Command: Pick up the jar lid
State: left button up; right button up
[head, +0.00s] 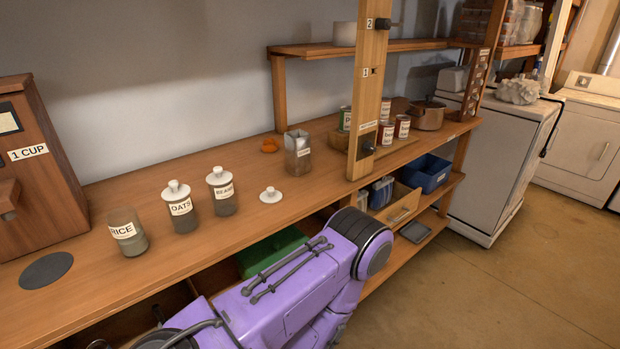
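A white jar lid (270,194) with a knob on top lies on the wooden counter, right of the jars. The RICE jar (127,232) stands open at the left with no lid on it. The OATS jar (181,207) and another labelled jar (222,192) stand between them with white lids on. A purple arm link of mine crosses the lower middle, in front of the counter edge. Neither of my grippers is visible.
A wooden post (367,95) rises at the right, near several cans. A wooden dispenser (35,175) stands at far left beside a dark disc (46,270). Counter around the lid is clear.

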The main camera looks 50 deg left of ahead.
aim_at(270, 196)
jog(key=i, duration=1.85)
jog(key=u, duration=3.55)
jog(key=i, duration=0.5)
jog(key=z, duration=0.05)
